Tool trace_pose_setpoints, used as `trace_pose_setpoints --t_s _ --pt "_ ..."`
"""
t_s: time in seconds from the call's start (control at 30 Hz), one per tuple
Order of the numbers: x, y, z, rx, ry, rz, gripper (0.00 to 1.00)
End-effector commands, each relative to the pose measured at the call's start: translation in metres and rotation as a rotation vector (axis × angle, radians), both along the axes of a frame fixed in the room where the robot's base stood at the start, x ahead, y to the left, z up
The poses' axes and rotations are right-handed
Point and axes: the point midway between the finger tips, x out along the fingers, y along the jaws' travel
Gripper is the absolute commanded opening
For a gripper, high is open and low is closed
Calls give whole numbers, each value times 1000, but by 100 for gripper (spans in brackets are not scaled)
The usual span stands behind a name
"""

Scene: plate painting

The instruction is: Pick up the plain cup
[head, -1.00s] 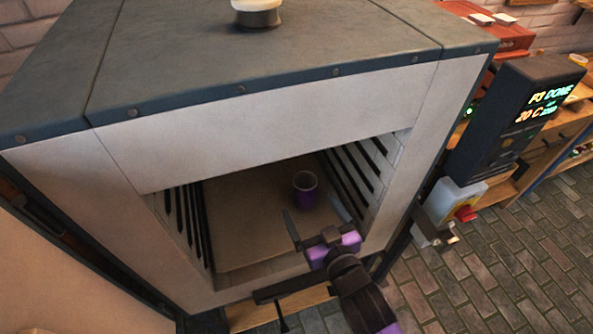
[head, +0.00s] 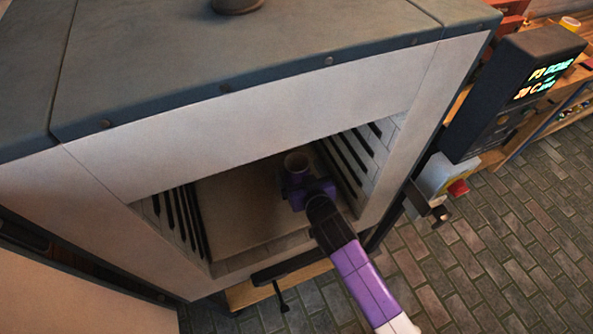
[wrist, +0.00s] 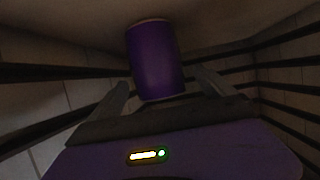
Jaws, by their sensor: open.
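The cup (head: 296,163) is purple with a pale rim and stands upright on the kiln's floor slab (head: 235,215), toward the right side of the chamber. In the wrist view the cup (wrist: 157,62) shows a plain purple side with no pattern that I can make out. My gripper (wrist: 162,92) is open, with one finger on each side of the cup's lower part in that view. I cannot tell whether either finger touches it. In the head view my gripper (head: 300,185) is just in front of the cup and hides its lower part.
The kiln's side walls carry dark slotted elements (head: 350,160) close to the right of my gripper. The white front frame (head: 250,130) bounds the opening above. A control box (head: 515,95) with a lit display stands at right. The slab's left part is clear.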

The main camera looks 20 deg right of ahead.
Motion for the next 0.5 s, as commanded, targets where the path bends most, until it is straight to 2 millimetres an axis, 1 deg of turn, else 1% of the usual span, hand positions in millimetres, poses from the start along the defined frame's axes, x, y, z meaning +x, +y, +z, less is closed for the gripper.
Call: trace_pose_setpoints --t_s 0.03,0.1,0.2,0.33,0.5 --pt "7 -2 1 1 0 0 93" --pt "14 -2 -4 1 1 0 93" --pt "22 -3 -8 1 0 0 93" --pt "26 -4 -10 1 0 0 93" --pt "26 -4 -10 1 0 0 93"
